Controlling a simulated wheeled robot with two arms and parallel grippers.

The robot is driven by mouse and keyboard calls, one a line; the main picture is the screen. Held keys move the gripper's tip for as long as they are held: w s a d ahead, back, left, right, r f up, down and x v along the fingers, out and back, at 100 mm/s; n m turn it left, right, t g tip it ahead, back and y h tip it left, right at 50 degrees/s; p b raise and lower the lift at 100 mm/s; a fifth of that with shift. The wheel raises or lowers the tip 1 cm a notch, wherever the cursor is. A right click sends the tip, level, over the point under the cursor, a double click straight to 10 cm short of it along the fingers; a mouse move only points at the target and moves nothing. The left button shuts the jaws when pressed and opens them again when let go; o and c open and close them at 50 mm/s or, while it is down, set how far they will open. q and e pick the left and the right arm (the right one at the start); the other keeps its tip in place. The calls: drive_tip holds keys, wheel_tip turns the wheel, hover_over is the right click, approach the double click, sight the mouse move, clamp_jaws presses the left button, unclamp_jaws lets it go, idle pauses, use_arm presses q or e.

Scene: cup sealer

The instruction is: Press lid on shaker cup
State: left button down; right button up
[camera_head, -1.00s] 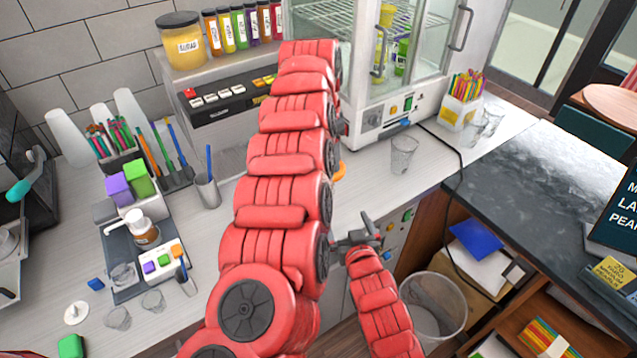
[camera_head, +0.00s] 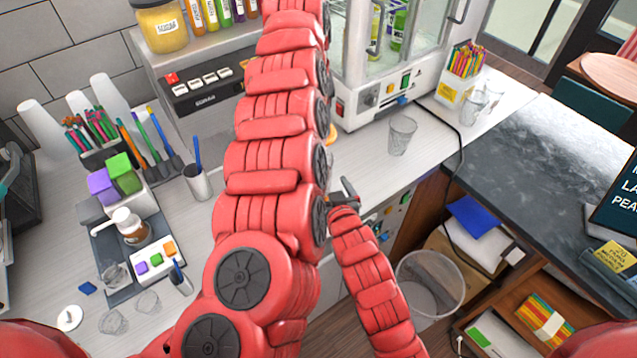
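I cannot tell for certain which vessel is the shaker cup. Another clear cup (camera_head: 402,135) stands alone on the counter right of centre. A white round piece with a small knob (camera_head: 69,317), possibly a lid, lies at the lower left. My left arm rises through the middle to the top edge; its gripper is not visible. My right gripper (camera_head: 345,190) is near the counter's front edge, away from the cups, with no object visible in it; its opening is unclear.
A grey tray (camera_head: 101,248) holds a white-capped jar (camera_head: 131,226) and other items. Pen holders stand behind it. A clear bin (camera_head: 430,285) stands below the counter front.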

sight(330, 159)
use_arm(q)
drive_tip(key=shift+s, duration=0.1)
use_arm(e)
drive_tip(key=x, duration=0.9)
drive_tip(key=shift+w, duration=0.2)
drive_tip(key=shift+c, duration=0.3)
clamp_jaws()
use_arm(q)
drive_tip(key=shift+f, duration=2.45)
